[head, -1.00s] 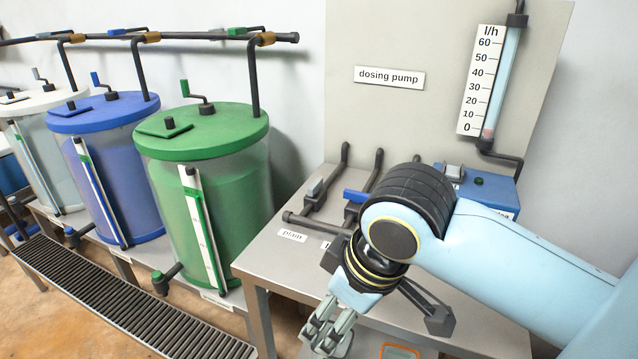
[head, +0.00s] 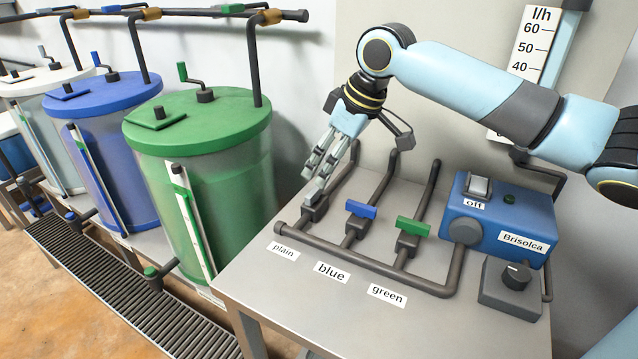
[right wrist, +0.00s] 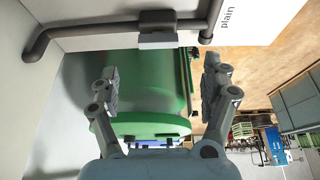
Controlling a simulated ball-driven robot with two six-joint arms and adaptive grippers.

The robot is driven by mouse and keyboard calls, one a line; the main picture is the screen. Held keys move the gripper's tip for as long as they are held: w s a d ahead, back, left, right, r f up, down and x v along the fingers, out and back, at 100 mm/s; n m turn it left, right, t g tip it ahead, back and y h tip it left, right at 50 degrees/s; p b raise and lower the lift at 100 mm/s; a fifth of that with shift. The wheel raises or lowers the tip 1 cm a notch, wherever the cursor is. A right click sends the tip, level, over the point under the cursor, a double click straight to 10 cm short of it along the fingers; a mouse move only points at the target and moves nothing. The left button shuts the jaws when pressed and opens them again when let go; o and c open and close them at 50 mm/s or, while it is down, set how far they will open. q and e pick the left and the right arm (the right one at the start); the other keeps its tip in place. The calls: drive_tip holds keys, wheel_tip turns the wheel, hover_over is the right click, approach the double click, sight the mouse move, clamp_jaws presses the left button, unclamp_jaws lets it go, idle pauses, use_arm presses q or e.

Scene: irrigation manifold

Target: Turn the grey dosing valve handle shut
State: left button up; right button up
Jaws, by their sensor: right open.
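The grey dosing valve handle (head: 316,190) sits on the pipe behind the "plain" label, partly hidden by my right gripper. It also shows in the right wrist view (right wrist: 158,40), where it appears to lie along its pipe. My right gripper (head: 318,168) is open, with its fingertips close to the grey handle in the head view. In the right wrist view the two fingers (right wrist: 160,78) are spread wide, with nothing between them, and the handle lies ahead between their lines. My left gripper is not in view.
The blue handle (head: 361,209) and green handle (head: 413,227) lie crosswise on neighbouring pipes. A blue pump box (head: 490,222) and a dial box (head: 511,287) stand at right. The green tank (head: 200,160) stands close left of the bench (head: 262,290).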

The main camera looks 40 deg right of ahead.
sight(315, 190)
drive_tip(key=x, duration=0.6)
drive_tip(key=shift+w+d+f, duration=0.1)
drive_tip(key=shift+w+f, duration=0.1)
drive_tip(key=shift+f, duration=0.05)
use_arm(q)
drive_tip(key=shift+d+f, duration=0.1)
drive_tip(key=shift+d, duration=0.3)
use_arm(e)
drive_tip(key=shift+w+f, duration=0.2)
drive_tip(key=shift+f, duration=0.4)
drive_tip(key=c, duration=1.2)
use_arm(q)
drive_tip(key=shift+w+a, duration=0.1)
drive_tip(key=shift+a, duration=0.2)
